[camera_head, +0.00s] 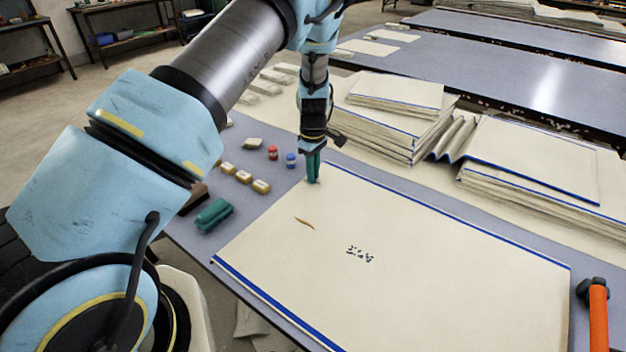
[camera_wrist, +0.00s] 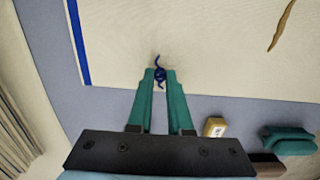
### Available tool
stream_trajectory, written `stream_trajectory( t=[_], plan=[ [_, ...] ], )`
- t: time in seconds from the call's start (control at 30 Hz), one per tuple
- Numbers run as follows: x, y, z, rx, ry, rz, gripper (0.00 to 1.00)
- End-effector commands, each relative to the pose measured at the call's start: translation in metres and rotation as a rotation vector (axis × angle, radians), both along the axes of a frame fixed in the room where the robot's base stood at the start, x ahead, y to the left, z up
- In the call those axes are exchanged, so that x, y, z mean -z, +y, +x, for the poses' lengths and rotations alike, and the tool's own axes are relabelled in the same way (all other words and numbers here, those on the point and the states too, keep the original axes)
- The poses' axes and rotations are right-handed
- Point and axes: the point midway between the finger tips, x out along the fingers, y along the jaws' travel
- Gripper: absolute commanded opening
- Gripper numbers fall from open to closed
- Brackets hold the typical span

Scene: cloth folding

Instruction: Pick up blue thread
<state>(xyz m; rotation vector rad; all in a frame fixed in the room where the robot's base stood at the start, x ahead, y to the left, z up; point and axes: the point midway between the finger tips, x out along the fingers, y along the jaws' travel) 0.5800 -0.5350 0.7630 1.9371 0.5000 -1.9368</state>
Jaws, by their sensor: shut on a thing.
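The blue thread (camera_wrist: 160,70) is a small dark blue tangle between the green fingertips of my gripper (camera_wrist: 161,78) in the wrist view. The fingers close on it over the cloth near its edge. In the head view my gripper (camera_head: 313,178) points straight down at the far left corner of the large cream cloth (camera_head: 440,270). The thread is too small to make out there. I cannot tell whether the thread still touches the cloth.
A brown strip (camera_head: 305,222) and dark specks (camera_head: 358,254) lie on the cloth. Red (camera_head: 272,153) and blue (camera_head: 290,160) spools, yellowish blocks (camera_head: 243,177) and a green object (camera_head: 213,215) sit left. Folded cloth stacks (camera_head: 395,110) stand behind. An orange-handled tool (camera_head: 598,315) lies at right.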

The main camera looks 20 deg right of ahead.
Motion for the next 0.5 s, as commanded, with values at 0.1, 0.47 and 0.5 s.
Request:
stream_trajectory(
  t=[0.1, 0.47, 0.5],
  plan=[
    [0.0, 0.0, 0.0, 0.0, 0.0, 0.0, 0.0],
    [-0.038, -0.001, 0.001, 0.0, -0.003, -0.004, 0.0],
    [-0.046, -0.001, 0.001, 0.001, -0.003, -0.003, 0.0]
  ],
)
